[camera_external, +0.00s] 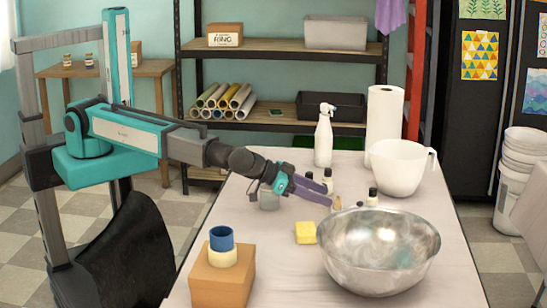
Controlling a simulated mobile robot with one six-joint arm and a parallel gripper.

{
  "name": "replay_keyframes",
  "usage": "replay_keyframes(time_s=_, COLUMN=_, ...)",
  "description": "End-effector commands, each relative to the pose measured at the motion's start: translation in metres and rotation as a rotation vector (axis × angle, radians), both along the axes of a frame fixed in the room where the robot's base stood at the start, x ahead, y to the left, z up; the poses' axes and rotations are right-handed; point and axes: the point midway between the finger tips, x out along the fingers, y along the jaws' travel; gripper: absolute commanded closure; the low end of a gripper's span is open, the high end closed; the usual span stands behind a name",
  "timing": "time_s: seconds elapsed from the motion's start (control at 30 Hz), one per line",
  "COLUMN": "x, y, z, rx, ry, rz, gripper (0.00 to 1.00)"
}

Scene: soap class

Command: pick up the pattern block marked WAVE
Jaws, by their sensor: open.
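No lettering that reads WAVE shows on any block in view. A small yellow block (306,232) lies on the table left of the steel bowl, with no marking that I can make out. My gripper (322,192) has purple fingers and is open above the table, behind the yellow block. It is among small dark-capped bottles (328,181). I cannot tell whether anything lies between the fingers.
A large steel bowl (379,251) fills the table's front right. A white spray bottle (324,138), paper roll (384,120) and white bowl (399,168) stand behind. Shelves (283,52) line the wall.

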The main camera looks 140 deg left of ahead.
Motion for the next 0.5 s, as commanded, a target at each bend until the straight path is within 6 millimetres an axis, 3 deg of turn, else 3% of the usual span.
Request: replay_keyframes(time_s=0.5, x=0.0036, y=0.0053, z=-0.0033, rx=0.0, ry=0.0, rz=-0.001, gripper=0.48)
